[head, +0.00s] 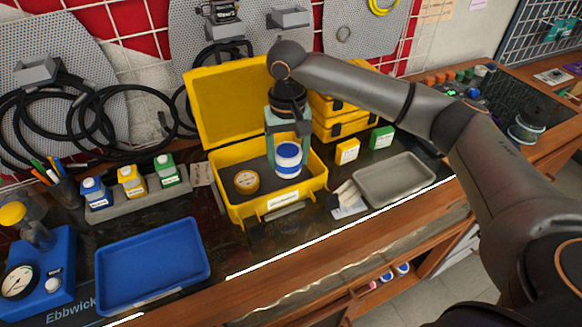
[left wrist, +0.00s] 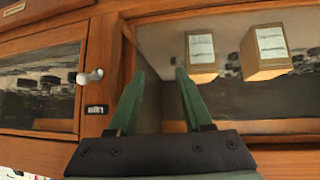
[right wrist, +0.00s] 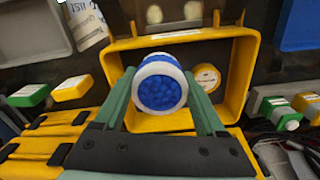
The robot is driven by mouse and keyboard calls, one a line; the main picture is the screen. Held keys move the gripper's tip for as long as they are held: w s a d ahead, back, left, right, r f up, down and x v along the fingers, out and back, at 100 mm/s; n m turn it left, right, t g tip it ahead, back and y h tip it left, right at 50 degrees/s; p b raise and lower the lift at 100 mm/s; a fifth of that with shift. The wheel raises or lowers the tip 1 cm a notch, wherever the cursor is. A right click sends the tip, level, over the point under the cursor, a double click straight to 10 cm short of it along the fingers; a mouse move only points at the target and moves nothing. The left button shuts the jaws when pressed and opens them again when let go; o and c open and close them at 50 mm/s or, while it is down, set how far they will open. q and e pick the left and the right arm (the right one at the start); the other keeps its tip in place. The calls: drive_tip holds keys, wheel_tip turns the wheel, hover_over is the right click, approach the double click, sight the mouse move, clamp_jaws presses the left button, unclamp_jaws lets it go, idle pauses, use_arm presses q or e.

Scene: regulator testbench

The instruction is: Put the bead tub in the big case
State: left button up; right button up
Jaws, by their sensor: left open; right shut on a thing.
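The bead tub (head: 288,160) is a small white tub with blue beads and a blue band. My right gripper (head: 287,150) is shut on it, with a finger at each side. In the right wrist view the tub (right wrist: 160,85) shows between the green fingers (right wrist: 165,95), its blue beads facing the camera. The big case (head: 270,209) is yellow with its lid (head: 228,100) open at the back. The tub is over the case's right half; I cannot tell whether it touches the floor. My left gripper (left wrist: 150,90) is open and empty, facing wooden cabinets, and is not in the head view.
A round yellow tin (head: 246,181) lies inside the big case at left. A blue tray (head: 153,265) is at left, a grey tray (head: 394,180) at right. Smaller yellow cases (head: 340,125) are stacked behind. A rack of small bottles (head: 140,203) stands left of the case.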

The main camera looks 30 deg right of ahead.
sight(292, 158)
drive_tip(key=f, duration=0.1)
drive_tip(key=w+d+f, duration=0.2)
drive_tip(key=shift+w+f, duration=0.15)
drive_tip(key=shift+f, duration=0.2)
wheel_tip(292, 158, down, 3)
drive_tip(key=shift+w+d+f, duration=0.1)
drive_tip(key=shift+d+f, duration=0.05)
drive_tip(key=shift+f, duration=0.05)
drive_tip(key=o, duration=1.4)
drive_tip(key=shift+f, duration=0.1)
wheel_tip(292, 158, up, 12)
drive_tip(key=shift+r, duration=0.15)
